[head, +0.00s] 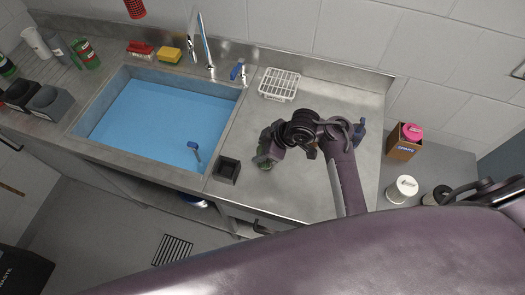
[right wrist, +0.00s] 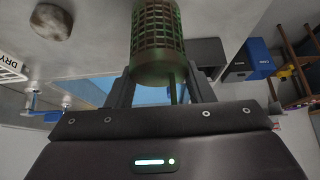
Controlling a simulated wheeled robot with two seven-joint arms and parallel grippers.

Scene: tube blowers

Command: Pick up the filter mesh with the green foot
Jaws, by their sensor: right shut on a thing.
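My right gripper (head: 270,148) is low over the metal counter right of the sink. It is shut on a filter mesh, whose green part (head: 262,161) shows beside the jaws in the head view. In the right wrist view the filter mesh (right wrist: 158,42) is a brownish-green lattice cylinder between the two fingers (right wrist: 160,92). Its far end runs out of the top of that picture. I cannot tell clearly which end is the foot, or whether it touches the counter. My left gripper is not in view.
A small black square holder (head: 227,170) stands left of the gripper. The sink (head: 160,115) holds blue water and a blue-handled item (head: 194,149). A white rack (head: 280,84) stands behind. A red mesh item (head: 135,8) hangs at the top; a green-and-red item (head: 86,54) stands far left.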

